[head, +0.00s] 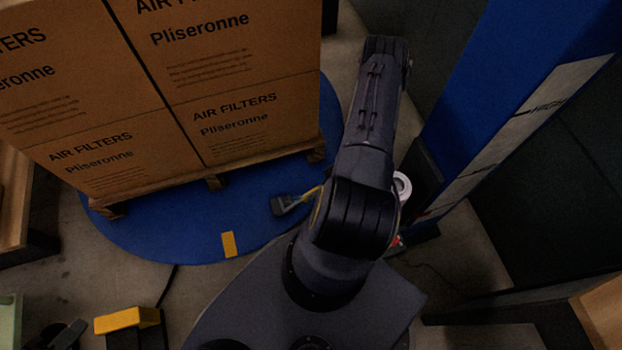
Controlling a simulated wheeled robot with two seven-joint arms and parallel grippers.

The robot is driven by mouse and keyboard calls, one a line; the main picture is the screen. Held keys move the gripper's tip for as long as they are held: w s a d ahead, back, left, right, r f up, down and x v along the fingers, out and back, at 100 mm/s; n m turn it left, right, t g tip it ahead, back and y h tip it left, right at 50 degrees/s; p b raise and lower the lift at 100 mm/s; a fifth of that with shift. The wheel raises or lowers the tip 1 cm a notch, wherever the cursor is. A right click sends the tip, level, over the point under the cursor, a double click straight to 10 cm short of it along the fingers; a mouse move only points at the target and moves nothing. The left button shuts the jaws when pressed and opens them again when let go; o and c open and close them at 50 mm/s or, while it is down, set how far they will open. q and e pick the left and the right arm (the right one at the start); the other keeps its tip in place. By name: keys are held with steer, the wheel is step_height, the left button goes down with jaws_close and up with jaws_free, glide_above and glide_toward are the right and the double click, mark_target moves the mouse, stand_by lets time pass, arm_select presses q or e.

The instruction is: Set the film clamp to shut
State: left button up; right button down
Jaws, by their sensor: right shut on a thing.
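The film clamp (285,205) is a small dark grey block with a lighter bar and a yellow lever. It sits on the blue turntable (190,240), in front of the pallet's right part. The yellow lever runs right and passes out of sight behind my right arm. My right arm rises from the bottom middle and bends over at the top. It hides my right gripper's fingertips and the lever's far end, so their contact does not show. I cannot tell the lever's exact angle. My left gripper is not in view.
Stacked air filter boxes (230,80) stand on a wooden pallet (215,182) on the turntable. A blue mast (480,100) rises at the right, with a white roll (402,185) near its foot. A yellow-topped block (127,320) is at the lower left.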

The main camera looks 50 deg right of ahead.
steer(key=shift+s+d+f+y+b, duration=0.1)
steer(key=shift+d+f+y+b, duration=0.05)
steer(key=shift+f+y+b, duration=0.2)
steer(key=c, duration=1.2)
jaws_free()
